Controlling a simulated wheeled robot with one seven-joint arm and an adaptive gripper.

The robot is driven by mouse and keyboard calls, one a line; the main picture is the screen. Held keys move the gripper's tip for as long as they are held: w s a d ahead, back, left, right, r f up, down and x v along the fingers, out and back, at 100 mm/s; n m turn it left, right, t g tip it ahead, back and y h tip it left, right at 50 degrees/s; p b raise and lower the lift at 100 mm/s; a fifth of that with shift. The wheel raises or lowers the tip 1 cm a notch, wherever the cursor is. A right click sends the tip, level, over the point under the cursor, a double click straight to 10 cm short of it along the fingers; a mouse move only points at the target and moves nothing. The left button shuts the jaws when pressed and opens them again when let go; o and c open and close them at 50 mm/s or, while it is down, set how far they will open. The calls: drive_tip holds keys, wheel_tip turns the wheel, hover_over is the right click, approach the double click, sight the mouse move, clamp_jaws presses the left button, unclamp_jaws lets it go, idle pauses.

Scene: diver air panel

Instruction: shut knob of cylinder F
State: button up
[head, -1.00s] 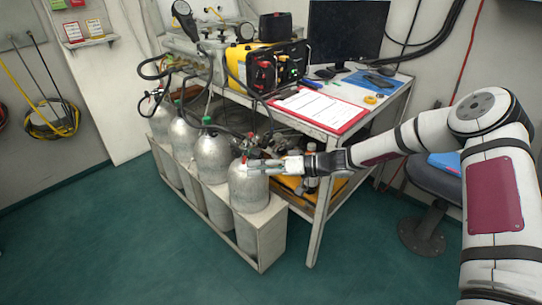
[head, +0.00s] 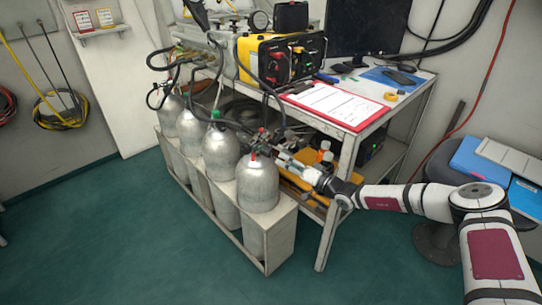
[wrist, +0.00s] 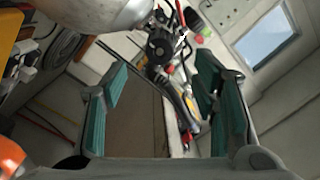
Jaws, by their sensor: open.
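Several grey gas cylinders stand in a row in a white rack (head: 284,235). The nearest cylinder (head: 258,187) has a valve with a red part (head: 254,156) on its top; the one behind it (head: 220,152) has a green part at its neck. No letter can be read, so I cannot tell which is cylinder F. My gripper (head: 284,158) is just right of the nearest cylinder's top, pointing toward its valve. In the wrist view my gripper (wrist: 163,82) is open and empty between teal pads. A dark valve (wrist: 160,45) with red parts shows beyond the fingertips, beside a rounded cylinder top (wrist: 95,14).
A workbench (head: 345,140) with a yellow-black unit (head: 280,60), a red clipboard (head: 335,106) and a monitor stands behind the cylinders. Black hoses (head: 272,92) hang over the valves. A stool with blue folders (head: 480,160) is at right. The floor in front is clear.

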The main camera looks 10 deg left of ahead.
sight(271, 154)
drive_tip(key=b+x, duration=0.2)
drive_tip(key=x, duration=0.5)
drive_tip(key=shift+w+a, duration=0.1)
drive_tip(key=shift+a, duration=0.05)
drive_tip(key=shift+w+a, duration=0.3)
drive_tip(key=shift+a, duration=0.2)
drive_tip(key=c, duration=1.2)
